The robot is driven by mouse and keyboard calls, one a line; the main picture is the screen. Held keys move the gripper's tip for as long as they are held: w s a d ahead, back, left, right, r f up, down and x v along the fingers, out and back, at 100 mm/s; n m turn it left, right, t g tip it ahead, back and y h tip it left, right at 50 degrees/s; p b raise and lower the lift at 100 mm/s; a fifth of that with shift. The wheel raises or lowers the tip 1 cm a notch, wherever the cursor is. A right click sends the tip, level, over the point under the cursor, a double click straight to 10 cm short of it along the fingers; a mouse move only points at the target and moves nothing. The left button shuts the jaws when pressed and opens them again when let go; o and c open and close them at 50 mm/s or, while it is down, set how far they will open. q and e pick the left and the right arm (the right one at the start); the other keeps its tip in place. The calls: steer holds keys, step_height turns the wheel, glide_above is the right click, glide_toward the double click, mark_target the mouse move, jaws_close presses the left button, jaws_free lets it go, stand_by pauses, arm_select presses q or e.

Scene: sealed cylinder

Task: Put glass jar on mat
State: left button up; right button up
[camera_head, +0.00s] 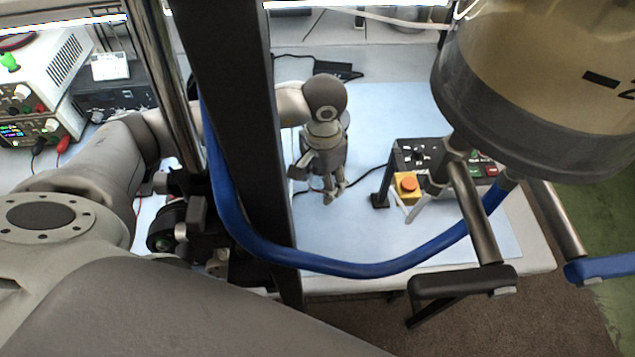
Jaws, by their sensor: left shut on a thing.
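My left gripper (331,192) is seen from above over the light blue mat (388,118), pointing down. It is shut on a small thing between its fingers. The fingers hide most of that thing; it is likely the glass jar, but I cannot make out its outline. I cannot tell how high it is above the mat. The mat lies flat on the white table. My right gripper is not in view.
A blue hose (350,268) loops across the front. A black post (235,110) rises left of the gripper. A control box with an orange button (408,185) and instruments (40,80) stand nearby.

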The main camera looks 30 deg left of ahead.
mark_target(322, 190)
arm_select(q)
steer(key=shift+w+f, duration=0.1)
steer(key=shift+f, duration=0.3)
step_height(322, 190, down, 3)
steer(key=shift+b, duration=0.65)
steer(key=shift+f, duration=0.15)
steer(key=o, duration=1.1)
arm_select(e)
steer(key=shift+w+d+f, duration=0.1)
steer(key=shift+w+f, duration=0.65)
